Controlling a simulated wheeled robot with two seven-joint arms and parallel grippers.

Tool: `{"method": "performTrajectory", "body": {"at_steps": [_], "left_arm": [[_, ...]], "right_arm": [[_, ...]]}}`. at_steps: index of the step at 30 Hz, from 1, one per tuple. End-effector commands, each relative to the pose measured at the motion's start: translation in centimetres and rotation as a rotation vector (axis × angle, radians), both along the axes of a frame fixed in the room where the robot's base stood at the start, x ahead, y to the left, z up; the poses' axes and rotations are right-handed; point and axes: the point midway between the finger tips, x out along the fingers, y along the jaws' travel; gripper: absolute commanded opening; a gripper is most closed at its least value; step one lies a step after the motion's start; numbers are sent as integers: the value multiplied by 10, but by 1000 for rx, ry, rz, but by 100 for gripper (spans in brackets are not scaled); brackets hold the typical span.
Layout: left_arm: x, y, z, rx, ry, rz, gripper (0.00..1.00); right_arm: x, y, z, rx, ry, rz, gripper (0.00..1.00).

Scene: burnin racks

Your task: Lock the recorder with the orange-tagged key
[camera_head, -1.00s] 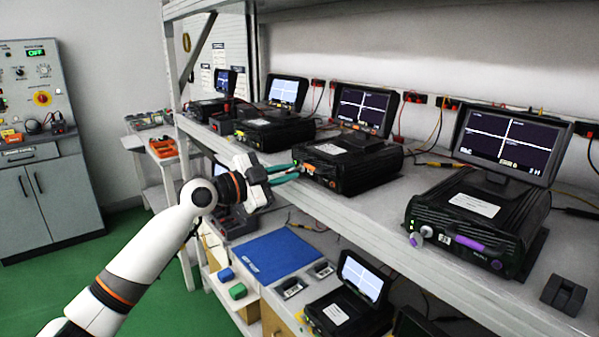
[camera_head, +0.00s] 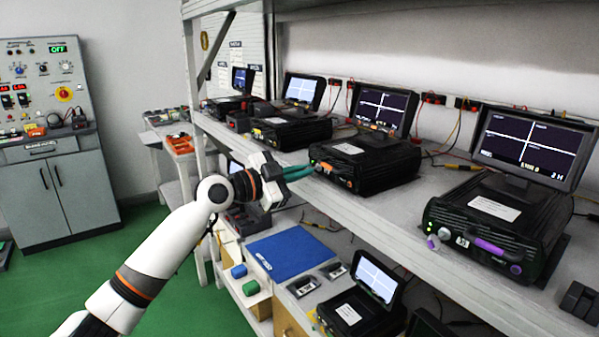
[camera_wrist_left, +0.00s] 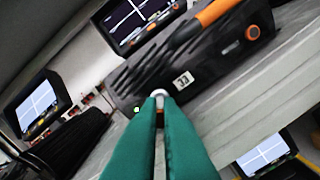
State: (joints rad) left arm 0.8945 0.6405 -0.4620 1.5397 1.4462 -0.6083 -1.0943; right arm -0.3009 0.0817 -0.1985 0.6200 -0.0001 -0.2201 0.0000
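The recorder (camera_head: 372,165) with an orange handle stands on the upper shelf, its screen upright behind it. It also shows in the left wrist view (camera_wrist_left: 190,60), with a label marked "33". My left gripper (camera_head: 308,171) is at the left end of the recorder's front. In the left wrist view its green fingers (camera_wrist_left: 160,105) are nearly together at the tips. My right gripper is not in view.
A recorder with a purple handle (camera_head: 493,222) stands to the right on the same shelf (camera_head: 405,215), others farther left. Below are a blue mat (camera_head: 287,255), green and blue blocks and another recorder (camera_head: 358,312). A control cabinet (camera_head: 50,150) stands at the left.

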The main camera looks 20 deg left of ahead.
Motion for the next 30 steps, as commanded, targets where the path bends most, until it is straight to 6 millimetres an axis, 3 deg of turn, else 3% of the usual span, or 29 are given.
{"method": "performTrajectory", "body": {"at_steps": [14,30], "left_arm": [[0,-1,3,-334,276,-1,0],[0,-1,5,-727,604,-2,0]], "right_arm": [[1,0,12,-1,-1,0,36],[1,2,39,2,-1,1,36]]}}
